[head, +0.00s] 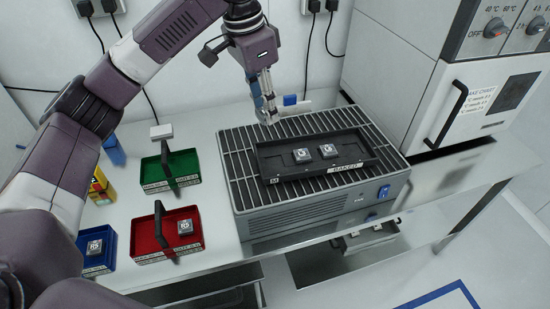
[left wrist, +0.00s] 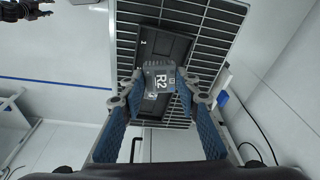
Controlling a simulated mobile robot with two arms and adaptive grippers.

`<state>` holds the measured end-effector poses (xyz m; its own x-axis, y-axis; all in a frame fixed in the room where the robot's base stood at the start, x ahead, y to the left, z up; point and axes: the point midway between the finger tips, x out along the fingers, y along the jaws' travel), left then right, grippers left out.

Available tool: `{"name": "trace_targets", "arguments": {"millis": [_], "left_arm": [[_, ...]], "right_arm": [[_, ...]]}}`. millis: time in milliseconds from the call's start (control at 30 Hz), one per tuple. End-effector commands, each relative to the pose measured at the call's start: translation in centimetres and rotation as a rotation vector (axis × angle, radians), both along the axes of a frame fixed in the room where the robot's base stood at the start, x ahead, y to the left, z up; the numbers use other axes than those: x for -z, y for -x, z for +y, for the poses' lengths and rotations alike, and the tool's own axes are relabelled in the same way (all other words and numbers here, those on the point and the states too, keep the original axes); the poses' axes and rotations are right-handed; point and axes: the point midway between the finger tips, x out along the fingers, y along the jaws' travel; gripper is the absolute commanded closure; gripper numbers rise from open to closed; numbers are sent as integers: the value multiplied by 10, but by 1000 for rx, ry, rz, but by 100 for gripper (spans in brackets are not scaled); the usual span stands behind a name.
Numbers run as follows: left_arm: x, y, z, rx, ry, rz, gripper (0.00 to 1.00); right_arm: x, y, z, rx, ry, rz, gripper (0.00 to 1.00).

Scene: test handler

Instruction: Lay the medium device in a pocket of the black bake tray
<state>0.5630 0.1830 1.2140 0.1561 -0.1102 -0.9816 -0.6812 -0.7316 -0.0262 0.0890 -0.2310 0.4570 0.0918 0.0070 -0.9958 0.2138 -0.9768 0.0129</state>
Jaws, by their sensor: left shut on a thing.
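My left gripper (head: 267,112) is shut on a grey device marked R2 (left wrist: 159,80), held between its two blue-padded fingers in the left wrist view. In the head view the gripper is above the back left part of the grille, and the device is hard to make out there. The black bake tray (head: 354,165) lies on the grille, with a label reading BAKED on its front. In the left wrist view the tray (left wrist: 172,43) is partly hidden behind the held device.
The tray rests on a grey machine with a slatted top (head: 225,165). Left of it stand a green bin (head: 183,166), a red bin (head: 148,232) holding a device and a blue bin (head: 96,262) holding one. A white cabinet (head: 420,70) borders the right.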

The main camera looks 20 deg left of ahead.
Motion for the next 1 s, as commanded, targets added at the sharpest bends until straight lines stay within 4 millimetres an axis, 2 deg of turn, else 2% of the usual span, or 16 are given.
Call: {"name": "trace_targets", "arguments": {"millis": [33,200,333,433,633,800,1000], "left_arm": [[-11,-8,-2,52,6,4,92],[-25,-23,-4,212,19,12,92],[-29,-28,-4,275,24,14,92],[-22,-29,-4,292,25,17,92],[25,-28,-3,294,24,21,92],[70,-27,-4,294,24,21,92],[112,-28,-4,294,25,16,92]], "right_arm": [[-5,4,5,-1,-5,4,60],[-10,7,8,-2,-9,9,60],[-11,5,2,-2,-2,7,60],[-14,1,-4,-1,5,3,60],[-27,-1,-11,2,13,-1,60],[-38,-1,-11,2,12,-1,60],[-48,-1,-8,2,10,-1,60]]}}
